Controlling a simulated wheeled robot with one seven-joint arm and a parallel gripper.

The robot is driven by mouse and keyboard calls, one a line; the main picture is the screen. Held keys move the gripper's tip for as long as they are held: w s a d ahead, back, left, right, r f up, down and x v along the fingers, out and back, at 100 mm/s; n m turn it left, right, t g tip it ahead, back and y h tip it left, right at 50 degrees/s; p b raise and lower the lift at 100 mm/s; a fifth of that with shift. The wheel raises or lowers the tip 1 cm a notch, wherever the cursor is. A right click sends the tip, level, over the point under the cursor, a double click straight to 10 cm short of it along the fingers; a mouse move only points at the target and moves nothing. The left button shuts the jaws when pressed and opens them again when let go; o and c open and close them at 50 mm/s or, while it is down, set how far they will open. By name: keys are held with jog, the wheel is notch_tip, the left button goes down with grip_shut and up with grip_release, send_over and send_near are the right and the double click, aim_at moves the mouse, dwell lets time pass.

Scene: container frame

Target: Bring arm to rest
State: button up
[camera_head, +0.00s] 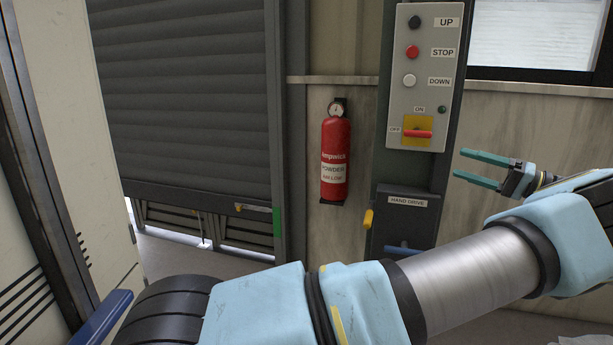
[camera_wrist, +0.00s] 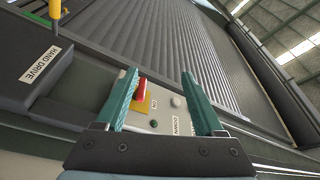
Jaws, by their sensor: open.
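My gripper (camera_head: 479,169) is open with two teal fingers, in the head view at the right, beside the lower right of the grey control panel (camera_head: 397,105). Nothing is between the fingers that I can see in the head view. My light-blue arm stretches across the bottom and right of that view. In the wrist view my gripper (camera_wrist: 161,90) points toward the panel (camera_wrist: 163,118), and its red switch handle (camera_wrist: 141,89) shows between the fingertips. I cannot tell the exact gap; the fingers look apart from the panel in the head view.
The panel has UP, STOP and DOWN buttons and a red-handled switch (camera_head: 416,133) on a yellow plate. Below it is a dark hand drive box (camera_head: 405,215). A red fire extinguisher (camera_head: 336,158) hangs left of it. A grey roller shutter (camera_head: 185,95), slightly raised, stands further left.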

jog(key=w+a+f+g+h, duration=0.1)
jog(key=w+a+g, duration=0.1)
jog(key=w+a, duration=0.35)
jog(key=w+a+f+g, duration=0.1)
jog(key=w+a+g, duration=0.2)
jog(key=a, duration=0.5)
jog(key=w+a+f+m+g+h+p, duration=0.1)
jog(key=a+f+g+h, duration=0.15)
jog(key=a, duration=0.55)
jog(key=a+f+g+h+p, duration=0.1)
jog(key=a+f+g+h, duration=0.15)
jog(key=a, duration=0.65)
jog(key=s+a+f+g+h, duration=0.25)
jog(key=s+a+h, duration=0.25)
jog(key=s+a, duration=0.25)
jog(key=s+a+n+t+h+p, duration=0.1)
jog(key=s+a+h, duration=0.4)
jog(key=s, duration=0.9)
jog(key=shift+s+a+r+t+p, duration=0.2)
jog(key=shift+s+r+t+p, duration=0.25)
jog(key=shift+t, duration=0.6)
jog(key=shift+f, duration=0.15)
